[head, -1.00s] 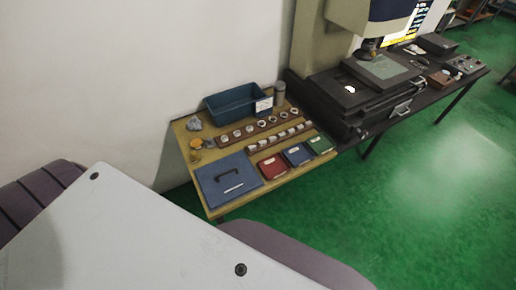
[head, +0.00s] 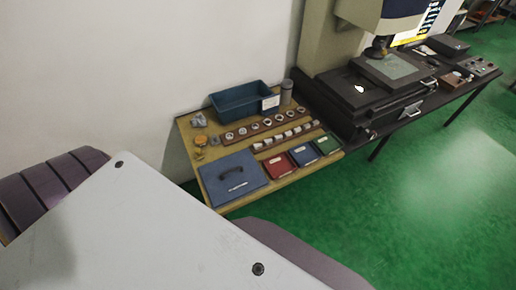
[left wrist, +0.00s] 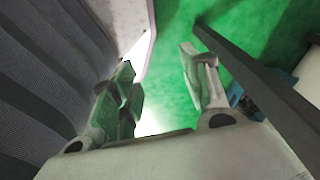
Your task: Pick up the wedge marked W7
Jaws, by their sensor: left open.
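The wedge marked W7 cannot be singled out; no marking is legible in the head view. Two brown racks lie on the wooden table: a rear rack (head: 230,142) with several light rings and a front rack (head: 256,151) with several small white pieces. I cannot tell which of the pieces are wedges. My left gripper (left wrist: 158,70) shows in the left wrist view with its two fingers apart, open and empty, over green floor. It is away from the racks. My right gripper is in neither view.
A dark bar (left wrist: 262,90) crosses beside my left gripper.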

